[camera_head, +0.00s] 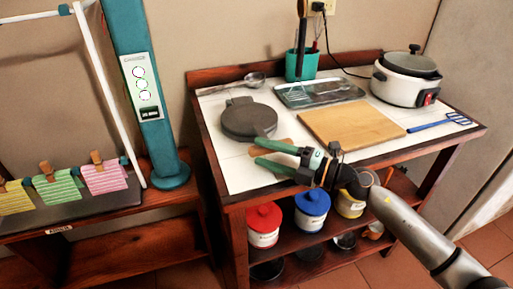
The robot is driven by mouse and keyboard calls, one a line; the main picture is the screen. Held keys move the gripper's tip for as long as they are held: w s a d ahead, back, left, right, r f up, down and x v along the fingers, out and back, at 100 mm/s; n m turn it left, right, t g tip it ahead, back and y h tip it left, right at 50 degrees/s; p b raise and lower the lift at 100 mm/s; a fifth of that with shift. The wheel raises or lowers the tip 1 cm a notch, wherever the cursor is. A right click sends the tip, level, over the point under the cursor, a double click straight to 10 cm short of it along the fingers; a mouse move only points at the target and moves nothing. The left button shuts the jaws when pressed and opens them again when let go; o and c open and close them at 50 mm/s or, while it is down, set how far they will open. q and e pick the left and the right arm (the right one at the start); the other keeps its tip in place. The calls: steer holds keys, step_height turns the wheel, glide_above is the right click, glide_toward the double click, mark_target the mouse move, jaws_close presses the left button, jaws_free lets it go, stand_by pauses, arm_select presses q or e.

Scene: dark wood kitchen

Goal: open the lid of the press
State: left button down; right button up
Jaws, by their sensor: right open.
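The press (248,119) is a dark grey, flat round plate on the white tabletop, left of the wooden board. Its lid appears to lie flat, down on the base. A short handle-like part shows at its lower right side, and a light brown piece lies partly hidden behind my gripper. My right gripper (257,151) has two green fingers spread apart, pointing left, just in front of the press. My left gripper is not in view.
A wooden board (352,124), a dark tray (319,93), a white cooker (405,79), a teal utensil holder (301,66), a ladle (254,79) and a blue spatula (440,123) share the table. Red (264,225) and blue (312,210) canisters stand on the shelf below.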

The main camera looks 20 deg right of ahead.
steer(key=shift+x, duration=1.35)
steer(key=shift+c, duration=0.2)
jaws_close()
